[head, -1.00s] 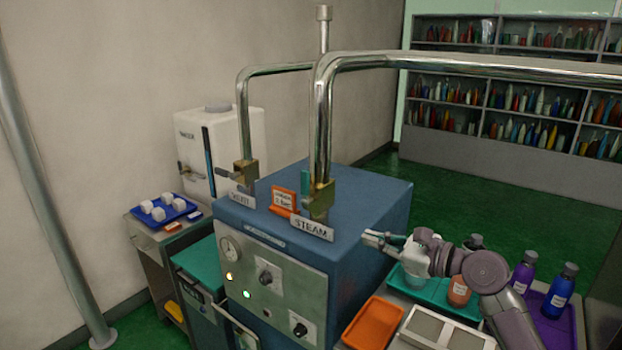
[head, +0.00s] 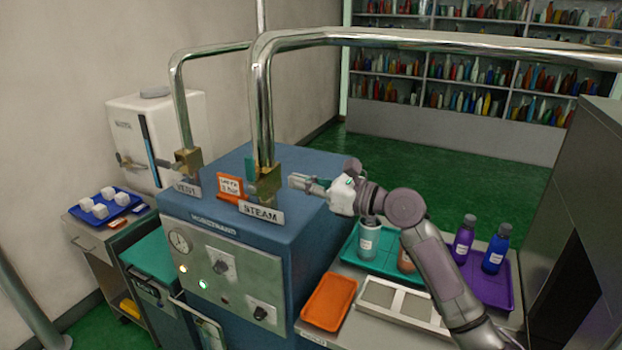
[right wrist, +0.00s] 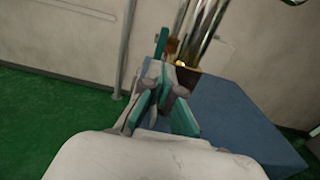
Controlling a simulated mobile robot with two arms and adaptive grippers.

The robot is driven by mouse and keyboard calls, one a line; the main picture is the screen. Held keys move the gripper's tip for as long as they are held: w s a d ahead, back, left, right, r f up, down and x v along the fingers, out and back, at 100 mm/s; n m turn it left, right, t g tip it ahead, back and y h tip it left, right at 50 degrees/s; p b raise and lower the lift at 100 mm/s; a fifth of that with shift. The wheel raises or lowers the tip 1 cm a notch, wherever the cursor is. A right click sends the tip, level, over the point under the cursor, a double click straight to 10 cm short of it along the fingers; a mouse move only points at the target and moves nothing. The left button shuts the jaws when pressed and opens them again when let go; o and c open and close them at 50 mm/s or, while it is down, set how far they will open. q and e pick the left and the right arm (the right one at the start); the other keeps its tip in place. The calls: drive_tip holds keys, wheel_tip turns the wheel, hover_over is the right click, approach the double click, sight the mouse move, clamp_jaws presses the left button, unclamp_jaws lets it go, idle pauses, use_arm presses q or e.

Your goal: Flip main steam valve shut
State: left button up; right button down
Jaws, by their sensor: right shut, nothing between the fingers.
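The steam valve (head: 267,184) is a brass block at the foot of the thicker chrome pipe (head: 262,110), behind a STEAM plate (head: 261,213) on the blue machine (head: 300,222). A narrow teal handle (head: 249,167) stands upright beside the valve. In the right wrist view, an upright teal piece (right wrist: 161,42), seemingly this handle, shows just beyond my fingers. My right gripper (head: 293,182) is shut and empty, a little right of the valve. In the right wrist view my right gripper (right wrist: 163,78) overlaps the valve's lower part; contact cannot be told. My left gripper is out of view.
An orange sign (head: 231,187) and the brass vent valve (head: 188,162) stand left of the steam valve. Below my right arm are an orange tray (head: 328,302), a teal tray (head: 350,245) and bottles (head: 496,250). The blue top right of the valve is mostly clear.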

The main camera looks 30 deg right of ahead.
sight(254, 170)
drive_tip(key=p+x, duration=0.2)
drive_tip(key=x, duration=0.6)
drive_tip(key=shift+r, duration=0.1)
drive_tip(key=shift+w+a, duration=0.35)
drive_tip(key=shift+w, duration=0.1)
drive_tip(key=shift+w, duration=0.15)
